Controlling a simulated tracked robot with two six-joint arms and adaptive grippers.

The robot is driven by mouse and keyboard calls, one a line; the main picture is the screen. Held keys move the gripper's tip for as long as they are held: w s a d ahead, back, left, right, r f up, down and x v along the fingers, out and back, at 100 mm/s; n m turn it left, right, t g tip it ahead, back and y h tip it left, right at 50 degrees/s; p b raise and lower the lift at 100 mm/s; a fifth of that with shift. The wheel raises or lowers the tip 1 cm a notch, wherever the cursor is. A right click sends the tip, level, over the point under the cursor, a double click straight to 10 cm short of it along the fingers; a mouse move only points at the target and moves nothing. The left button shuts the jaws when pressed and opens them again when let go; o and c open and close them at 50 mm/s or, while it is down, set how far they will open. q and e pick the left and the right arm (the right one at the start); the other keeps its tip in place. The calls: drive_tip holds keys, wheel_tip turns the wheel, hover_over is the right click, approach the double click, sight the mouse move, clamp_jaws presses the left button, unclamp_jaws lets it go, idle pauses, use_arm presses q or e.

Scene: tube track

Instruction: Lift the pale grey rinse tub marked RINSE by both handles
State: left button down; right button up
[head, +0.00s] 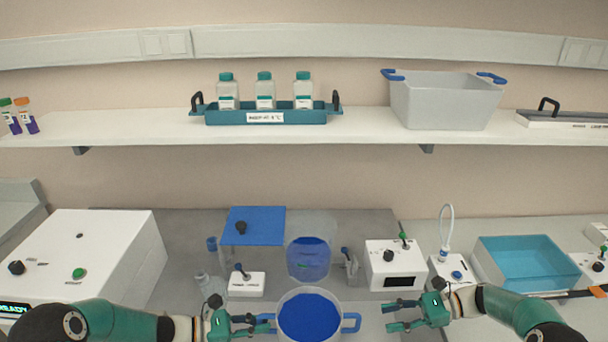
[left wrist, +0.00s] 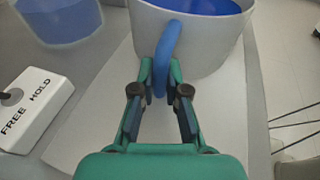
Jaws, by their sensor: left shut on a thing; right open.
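A round pale grey tub (head: 283,322) filled with blue stands at the front centre, with a blue handle on each side. No RINSE marking shows on it. My left gripper (head: 262,324) is shut on its left handle, and the left wrist view shows the blue handle (left wrist: 165,62) between the fingers, with the tub wall (left wrist: 205,48) just beyond. My right gripper (head: 390,316) is open and empty, apart from the right handle (head: 351,322), a little to its right.
A clear vessel of blue liquid (head: 308,260) stands behind the tub. A FREE/HOLD switch box (head: 247,285) is behind my left gripper. A white instrument (head: 394,265) stands behind my right gripper. A grey rectangular bin (head: 445,105) with blue handles sits on the shelf.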

drive_tip(key=shift+v, duration=1.9)
